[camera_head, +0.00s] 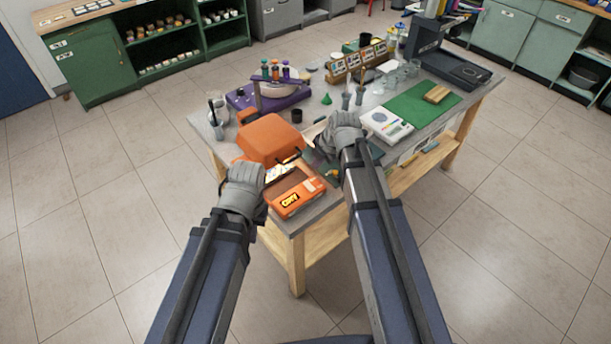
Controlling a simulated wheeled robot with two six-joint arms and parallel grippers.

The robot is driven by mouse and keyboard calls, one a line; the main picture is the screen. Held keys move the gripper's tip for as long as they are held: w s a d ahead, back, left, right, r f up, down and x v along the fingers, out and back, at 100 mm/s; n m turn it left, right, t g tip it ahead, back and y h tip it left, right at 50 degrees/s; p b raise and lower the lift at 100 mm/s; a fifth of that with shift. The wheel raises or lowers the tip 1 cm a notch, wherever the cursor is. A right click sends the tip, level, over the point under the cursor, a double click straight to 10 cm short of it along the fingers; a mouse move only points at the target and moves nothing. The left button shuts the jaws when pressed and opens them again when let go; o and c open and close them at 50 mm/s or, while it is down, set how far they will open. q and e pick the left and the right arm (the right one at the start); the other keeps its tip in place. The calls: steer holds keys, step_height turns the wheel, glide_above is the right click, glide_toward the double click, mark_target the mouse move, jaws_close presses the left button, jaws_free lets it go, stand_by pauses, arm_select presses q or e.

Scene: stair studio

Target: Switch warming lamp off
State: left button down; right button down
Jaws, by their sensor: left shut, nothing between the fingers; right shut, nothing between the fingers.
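An orange unit with a rounded hood (270,138) stands at the near left corner of the workbench. A bright yellow-white glow shows under the hood, so the lamp looks lit. My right gripper (338,132) is shut and empty above the bench, to the right of the hood.
The grey workbench (318,108) also holds a purple device (262,98), a white instrument (386,124) right of my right gripper, a green mat (415,108) and several glass vessels. Green cabinets (95,62) line the back. The tiled floor around the bench is clear.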

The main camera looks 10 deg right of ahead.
mark_target(304, 182)
steer(key=shift+f, duration=0.15)
steer(key=b+x, duration=1.2)
steer(key=x, duration=0.1)
steer(key=shift+a+f+b, duration=0.1)
steer(key=shift+f+b, duration=0.1)
steer(key=shift+b, duration=0.1)
steer(key=shift+w+a+f, duration=0.1)
steer(key=shift+w+f, duration=0.05)
steer(key=shift+f, duration=0.05)
steer(key=shift+r, duration=0.1)
steer(key=shift+w+a+f+g, duration=0.1)
steer(key=shift+w+f+g, duration=0.2)
steer(key=shift+w+g, duration=0.1)
steer(key=shift+s, duration=0.25)
